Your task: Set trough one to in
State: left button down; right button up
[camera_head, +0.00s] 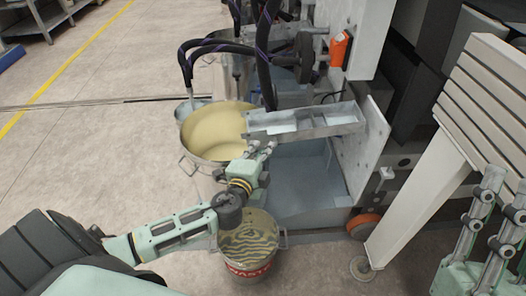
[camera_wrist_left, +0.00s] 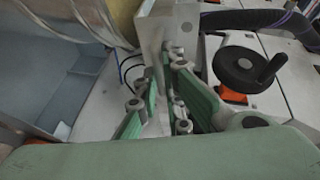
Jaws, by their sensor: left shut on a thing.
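Trough one is a grey metal trough (camera_head: 310,120) that juts out from the machine's side plate, its free end over a pot of yellow liquid (camera_head: 215,130). My left gripper (camera_head: 262,147) is at the trough's free end, just under its near edge. In the left wrist view my left gripper (camera_wrist_left: 168,95) has its green fingers closed around a thin metal edge of the trough (camera_wrist_left: 168,35). My right gripper (camera_head: 487,225) is at the lower right, apart from everything, its two fingers spread with a gap between them.
A second pot with marbled liquid (camera_head: 248,245) stands on the floor below my left arm. A black handwheel (camera_wrist_left: 245,68) and dark hoses (camera_head: 265,60) are near the trough. A white slatted frame (camera_head: 430,170) stands at right.

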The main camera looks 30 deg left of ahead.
pick_arm(q)
jog(key=shift+w+a, duration=0.1)
jog(key=shift+a, duration=0.3)
jog(key=c, duration=2.3)
grip_release()
jog(key=o, duration=0.4)
jog(key=shift+c, duration=0.2)
jog(key=shift+o, duration=0.2)
jog(key=shift+d, duration=0.1)
jog(key=v, duration=1.2)
jog(key=shift+d, duration=0.1)
